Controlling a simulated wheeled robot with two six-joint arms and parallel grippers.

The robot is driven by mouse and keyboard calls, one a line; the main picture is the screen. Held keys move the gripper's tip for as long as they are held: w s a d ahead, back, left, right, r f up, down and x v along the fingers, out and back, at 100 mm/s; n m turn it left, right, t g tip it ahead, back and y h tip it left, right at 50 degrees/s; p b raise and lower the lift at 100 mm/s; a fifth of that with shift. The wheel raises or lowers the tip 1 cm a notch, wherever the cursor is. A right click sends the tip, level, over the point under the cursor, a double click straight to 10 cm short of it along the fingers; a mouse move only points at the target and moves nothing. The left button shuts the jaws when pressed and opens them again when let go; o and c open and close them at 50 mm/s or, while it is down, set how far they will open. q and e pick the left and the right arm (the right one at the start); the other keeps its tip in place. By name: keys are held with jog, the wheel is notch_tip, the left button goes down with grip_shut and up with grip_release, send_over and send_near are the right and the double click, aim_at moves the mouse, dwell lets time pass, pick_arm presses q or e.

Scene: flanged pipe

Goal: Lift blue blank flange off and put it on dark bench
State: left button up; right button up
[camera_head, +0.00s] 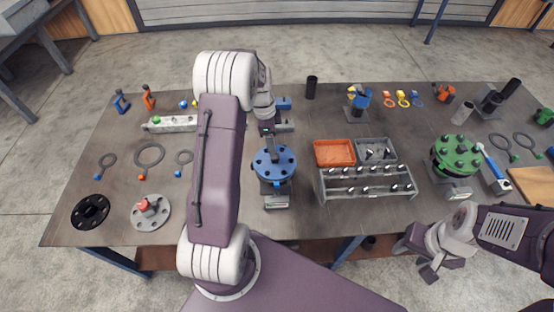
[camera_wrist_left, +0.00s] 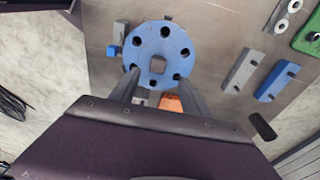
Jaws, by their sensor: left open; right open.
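The blue blank flange (camera_head: 284,165) is a round blue disc with a ring of holes, seated on a grey pipe stand on the dark bench (camera_head: 230,225). In the left wrist view the flange (camera_wrist_left: 150,70) shows a small grey block at its centre. My left gripper (camera_head: 268,135) reaches over the flange from above. Its two fingers are open (camera_wrist_left: 160,88) and overlap the flange's near edge in that view; I cannot tell whether they touch it. My right gripper (camera_head: 430,268) is open and empty off the bench's front right edge.
A green flange (camera_head: 457,152) stands on the right. An orange bin (camera_head: 334,153) and a grey rack (camera_head: 368,184) stand right of the blue flange. A black ring (camera_head: 90,212) and a grey flange with a red knob (camera_head: 150,212) lie front left. Bare bench lies between these.

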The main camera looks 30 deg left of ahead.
aim_at(275, 156)
pick_arm(q)
jog(key=shift+s+a+f, duration=0.15)
jog(key=shift+f, duration=0.4)
jog(key=shift+s+a+f, duration=0.1)
jog(key=shift+s+f, duration=0.05)
jog(key=shift+f, duration=0.4)
jog(key=shift+d+f+p, duration=0.15)
jog(key=shift+f+p, duration=0.05)
jog(key=shift+p, duration=0.4)
jog(key=f, duration=0.1)
jog(key=d+f+p, duration=0.1)
jog(key=f+p, duration=0.1)
jog(key=f, duration=0.1)
jog(key=shift+w+d, duration=0.2)
jog(key=shift+w, duration=0.15)
jog(key=shift+f, duration=0.3)
jog(key=shift+a, duration=0.2)
pick_arm(e)
jog(key=r, duration=0.3)
jog(key=shift+s+a+r, duration=0.2)
jog(key=shift+a+r, duration=0.15)
jog(key=shift+r, duration=0.05)
pick_arm(q)
jog(key=shift+d, duration=0.1)
grip_shut()
pick_arm(e)
jog(key=shift+d, duration=0.1)
